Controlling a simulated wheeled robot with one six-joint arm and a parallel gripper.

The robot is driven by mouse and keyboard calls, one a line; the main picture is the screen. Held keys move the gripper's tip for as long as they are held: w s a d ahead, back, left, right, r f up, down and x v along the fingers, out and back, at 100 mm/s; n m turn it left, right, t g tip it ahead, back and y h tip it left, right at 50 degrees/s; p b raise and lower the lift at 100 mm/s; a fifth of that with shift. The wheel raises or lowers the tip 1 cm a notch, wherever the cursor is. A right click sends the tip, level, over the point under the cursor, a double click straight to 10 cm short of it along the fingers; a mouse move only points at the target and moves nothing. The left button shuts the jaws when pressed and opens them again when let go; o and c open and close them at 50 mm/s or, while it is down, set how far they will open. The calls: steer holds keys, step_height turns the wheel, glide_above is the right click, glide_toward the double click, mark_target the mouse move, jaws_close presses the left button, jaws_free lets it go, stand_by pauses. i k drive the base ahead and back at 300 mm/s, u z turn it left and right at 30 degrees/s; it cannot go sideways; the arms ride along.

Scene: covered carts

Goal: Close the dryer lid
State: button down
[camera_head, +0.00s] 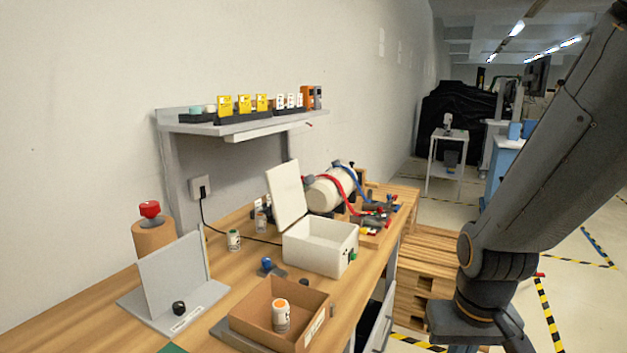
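The dryer is a white box (322,252) on the wooden workbench, with a green part on its front right side. Its white lid (286,195) stands raised at the box's back left edge, tilted slightly back, so the dryer is open. The inside of the box is mostly hidden by its walls. My dark grey arm fills the right side of the view, right of the bench and apart from the dryer. My gripper is not in view.
A cardboard tray (250,312) holding a white jar (281,316) sits in front of the dryer. A small jar (234,240) stands left of it. A white cylinder (326,193) with red and blue hoses is behind. A grey shelf (225,128) hangs above.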

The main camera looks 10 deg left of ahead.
mark_target(284, 182)
steer(key=z, duration=0.65)
steer(key=i, duration=0.3)
steer(key=u, duration=1.5)
